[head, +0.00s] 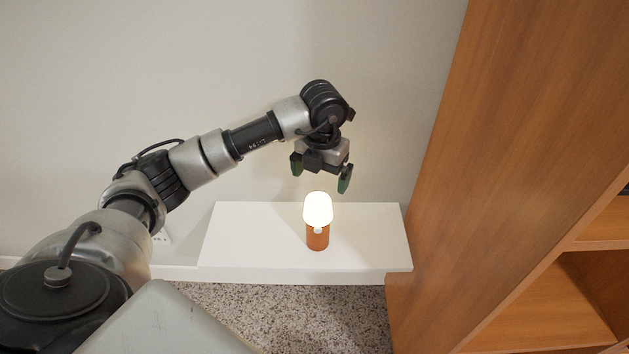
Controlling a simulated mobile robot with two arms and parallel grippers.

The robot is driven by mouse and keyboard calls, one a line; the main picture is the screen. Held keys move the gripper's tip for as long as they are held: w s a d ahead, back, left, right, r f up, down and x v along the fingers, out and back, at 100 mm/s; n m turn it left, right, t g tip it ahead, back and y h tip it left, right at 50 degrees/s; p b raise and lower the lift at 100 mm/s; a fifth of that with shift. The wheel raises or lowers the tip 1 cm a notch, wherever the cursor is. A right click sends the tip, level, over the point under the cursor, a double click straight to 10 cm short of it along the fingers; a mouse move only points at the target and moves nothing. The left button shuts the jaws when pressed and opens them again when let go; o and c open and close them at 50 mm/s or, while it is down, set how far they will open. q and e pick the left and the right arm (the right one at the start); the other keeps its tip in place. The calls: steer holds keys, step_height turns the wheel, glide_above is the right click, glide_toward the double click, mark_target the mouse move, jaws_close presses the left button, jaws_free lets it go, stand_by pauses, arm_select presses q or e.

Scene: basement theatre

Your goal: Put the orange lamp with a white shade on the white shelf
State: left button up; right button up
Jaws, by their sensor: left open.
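The orange lamp with a white shade (317,222) stands upright on the white shelf (245,240), right of the shelf's middle. Its shade is lit and its base is orange. My left gripper (320,178) is open, with its fingers pointing down, above the lamp and apart from it. Nothing is between its fingers. My right gripper does not show in the head view.
A tall wooden bookcase (475,170) stands close against the right end of the shelf. A plain pale wall (120,70) is behind. Speckled carpet (310,310) lies below the shelf's front edge. The shelf's left part is bare.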

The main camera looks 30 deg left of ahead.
arm_select(q)
steer(key=s+d+f+m+h, duration=0.25)
steer(key=d+h, duration=0.45)
steer(key=d, duration=0.6)
steer(key=s+d+r+n+t+h, duration=0.2)
steer(key=d+r+n+t+h, duration=0.2)
steer(key=d+r+h, duration=0.5)
steer(key=w+a+f+n+t+y, duration=0.15)
steer(key=a+n+t+y, duration=0.35)
steer(key=n+t, duration=1.1)
steer(key=s+a+f+n+g+y, duration=0.1)
steer(key=a+f+n+g+y, duration=0.2)
steer(key=a+f+n+y, duration=0.65)
steer(key=s+f+n+g, duration=0.3)
steer(key=s+f+g, duration=0.4)
steer(key=s, duration=0.3)
steer(key=s+f+n+g+y, duration=0.1)
steer(key=s+f+n+g, duration=0.2)
steer(key=s+f+g, duration=0.3)
steer(key=s+f, duration=0.1)
steer(key=s, duration=0.4)
steer(key=shift+s+f+g, duration=0.25)
steer(key=shift+f+g, duration=0.1)
steer(key=shift+g, duration=0.05)
